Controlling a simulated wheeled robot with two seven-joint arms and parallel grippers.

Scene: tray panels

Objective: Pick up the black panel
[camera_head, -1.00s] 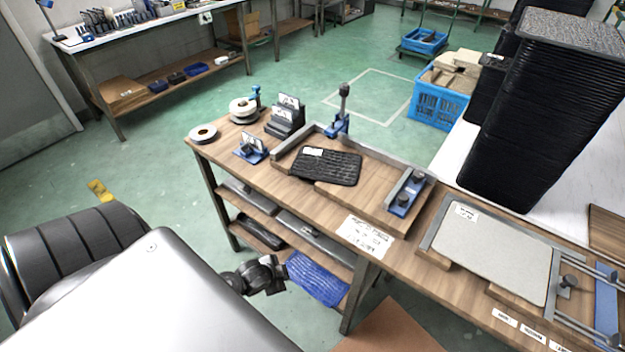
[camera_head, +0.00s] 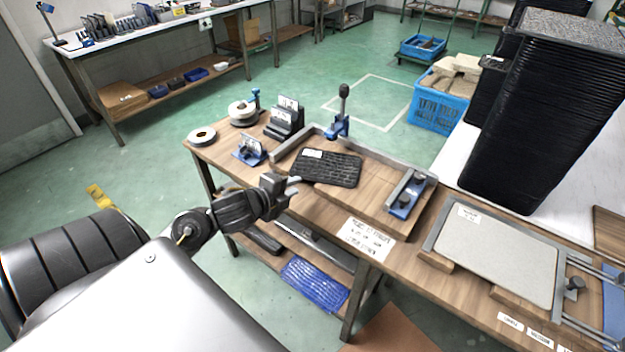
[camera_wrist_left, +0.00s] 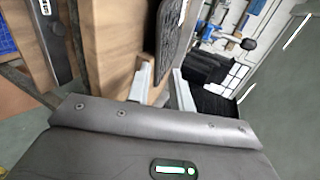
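The black panel (camera_head: 332,170) is a thin dark ribbed plate with a small white label, lying on the wooden fixture board on the table. In the left wrist view the panel (camera_wrist_left: 172,38) shows edge-on ahead of the fingers. My left gripper (camera_head: 295,185) is at the panel's near left edge in the head view. In the left wrist view its two light fingers (camera_wrist_left: 161,80) are apart with nothing clearly between them. I cannot tell whether either finger touches the panel. My right gripper is not in view.
Metal rails and a blue clamp (camera_head: 338,128) border the board at the back, and another blue clamp (camera_head: 407,196) stands at its right. A grey panel (camera_head: 495,252) lies in a fixture farther right. Tape rolls (camera_head: 243,109) sit at the left end. A tall black stack (camera_head: 545,110) stands behind.

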